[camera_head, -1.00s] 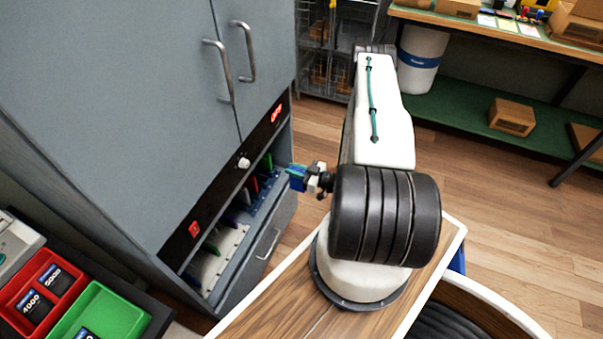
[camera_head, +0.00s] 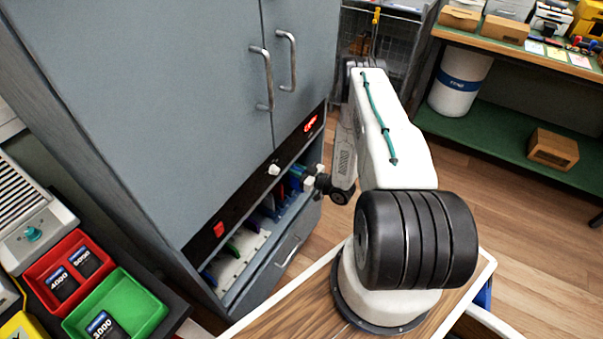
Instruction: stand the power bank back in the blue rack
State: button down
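The blue rack (camera_head: 287,206) stands in the right part of the cabinet's open lower bay, with a few thin coloured devices upright in it. My gripper (camera_head: 304,177) is at the right end of this bay, over or beside the rack. A small blue piece (camera_head: 295,178) shows at the fingertips; I cannot tell whether it is the power bank, a finger or a device in the rack. The fingers are too small and partly hidden to show whether they are open or shut. My wrist reaches in from the right.
A white rack (camera_head: 238,262) with several slabs fills the bay's left part. The cabinet's control strip (camera_head: 245,190) runs just above the bay, with a drawer (camera_head: 278,258) below. A red bin (camera_head: 90,285) and a green bin (camera_head: 140,300) hold batteries at lower left.

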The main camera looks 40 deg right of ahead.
jog(key=x, duration=0.6)
jog(key=shift+w, duration=0.15)
dwell(0.8)
jog(key=shift+f, duration=0.1)
dwell(0.5)
jog(key=shift+f, duration=2.15)
jog(key=shift+f, duration=0.2)
jog(key=c, duration=1.3)
grip_release()
